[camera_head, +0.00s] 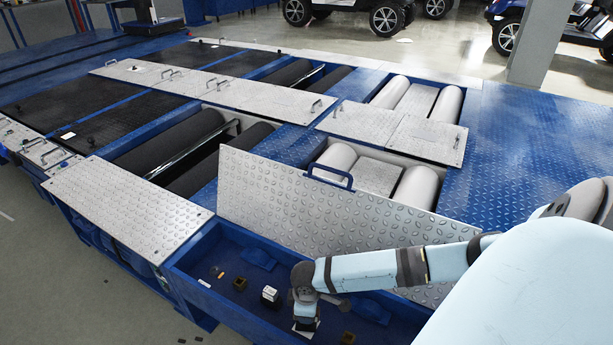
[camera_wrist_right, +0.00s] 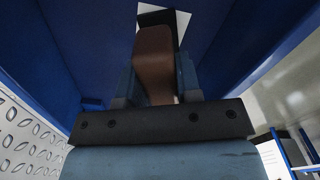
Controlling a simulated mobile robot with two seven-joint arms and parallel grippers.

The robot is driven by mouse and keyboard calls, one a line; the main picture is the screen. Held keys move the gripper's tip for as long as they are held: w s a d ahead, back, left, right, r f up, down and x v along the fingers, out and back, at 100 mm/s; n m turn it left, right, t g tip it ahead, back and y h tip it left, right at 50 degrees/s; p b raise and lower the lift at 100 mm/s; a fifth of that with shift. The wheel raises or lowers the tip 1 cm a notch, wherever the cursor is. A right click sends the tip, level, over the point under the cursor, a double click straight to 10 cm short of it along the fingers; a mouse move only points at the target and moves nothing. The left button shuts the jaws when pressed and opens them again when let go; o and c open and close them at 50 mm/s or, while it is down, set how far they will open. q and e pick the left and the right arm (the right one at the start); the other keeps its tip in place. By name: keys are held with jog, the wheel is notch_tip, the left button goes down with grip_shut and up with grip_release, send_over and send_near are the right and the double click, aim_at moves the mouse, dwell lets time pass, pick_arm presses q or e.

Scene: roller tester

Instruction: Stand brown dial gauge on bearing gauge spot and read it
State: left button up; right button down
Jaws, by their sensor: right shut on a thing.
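My right gripper (camera_head: 305,314) reaches down into the blue open pit, its fingers pointing at the pit floor. In the right wrist view the gripper (camera_wrist_right: 155,92) is shut on the brown dial gauge (camera_wrist_right: 153,62), a brown block standing between the two fingers. A black part shows at the gauge's far end, over a white patch (camera_wrist_right: 184,20) that looks like the gauge spot. The patch (camera_head: 304,327) also shows under the gripper in the head view. Whether the gauge touches it I cannot tell. The gripper mostly hides the gauge in the head view. My left gripper is out of view.
A white box (camera_head: 269,294) stands left of the gripper on the pit floor. Small dark brown blocks (camera_head: 240,283) (camera_head: 348,337) lie on either side. A raised silver tread-plate lid (camera_head: 340,205) with a blue handle (camera_head: 330,176) stands behind the pit. Blue walls bound the pit.

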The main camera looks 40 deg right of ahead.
jog(key=shift+f, duration=0.1)
jog(key=c, duration=0.8)
grip_release()
jog(key=shift+f, duration=0.1)
pick_arm(q)
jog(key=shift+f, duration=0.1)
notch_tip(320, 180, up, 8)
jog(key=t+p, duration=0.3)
jog(key=p, duration=0.2)
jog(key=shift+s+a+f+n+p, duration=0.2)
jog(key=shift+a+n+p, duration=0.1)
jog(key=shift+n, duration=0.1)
pick_arm(e)
notch_tip(320, 180, up, 12)
